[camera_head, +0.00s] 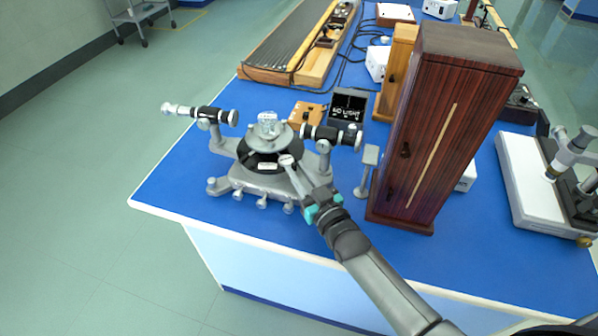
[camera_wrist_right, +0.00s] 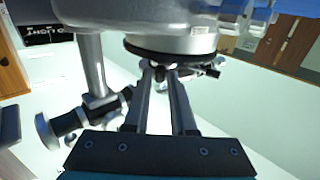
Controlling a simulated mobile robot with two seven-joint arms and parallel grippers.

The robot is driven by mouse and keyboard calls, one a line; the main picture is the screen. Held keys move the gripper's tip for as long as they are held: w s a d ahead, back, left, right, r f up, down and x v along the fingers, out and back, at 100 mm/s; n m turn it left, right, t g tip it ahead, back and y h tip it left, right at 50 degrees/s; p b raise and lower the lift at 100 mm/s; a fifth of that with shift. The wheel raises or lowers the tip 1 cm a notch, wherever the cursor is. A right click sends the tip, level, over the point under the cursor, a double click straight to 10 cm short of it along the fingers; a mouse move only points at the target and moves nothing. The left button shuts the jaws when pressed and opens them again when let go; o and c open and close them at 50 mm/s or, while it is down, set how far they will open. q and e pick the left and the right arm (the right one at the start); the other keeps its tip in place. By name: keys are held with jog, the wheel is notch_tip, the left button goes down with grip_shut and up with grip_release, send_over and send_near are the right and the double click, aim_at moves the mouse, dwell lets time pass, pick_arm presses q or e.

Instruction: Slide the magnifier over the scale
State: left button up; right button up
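A grey spectrometer (camera_head: 262,186) stands near the left end of the blue bench, with a black disc (camera_head: 282,166) under its round table. A small white scale window (camera_head: 267,166) shows on the disc. A small pale round part (camera_head: 287,160), perhaps the magnifier, sits at the disc's front right edge. My right gripper (camera_head: 295,172) reaches this part from the front right. In the right wrist view, my gripper (camera_wrist_right: 164,72) has its two fingers with a gap between them, under the disc's rim. A small dark part is at the tips; its grip is unclear. My left gripper is not visible.
Two telescope tubes (camera_head: 332,135) (camera_head: 205,113) stick out from the spectrometer. A tall dark wooden cabinet (camera_head: 440,130) stands right of my right arm. A black light box (camera_head: 347,105) is behind. The front left bench corner (camera_head: 160,190) is clear.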

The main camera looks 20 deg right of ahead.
grip_shut()
dwell(1.0)
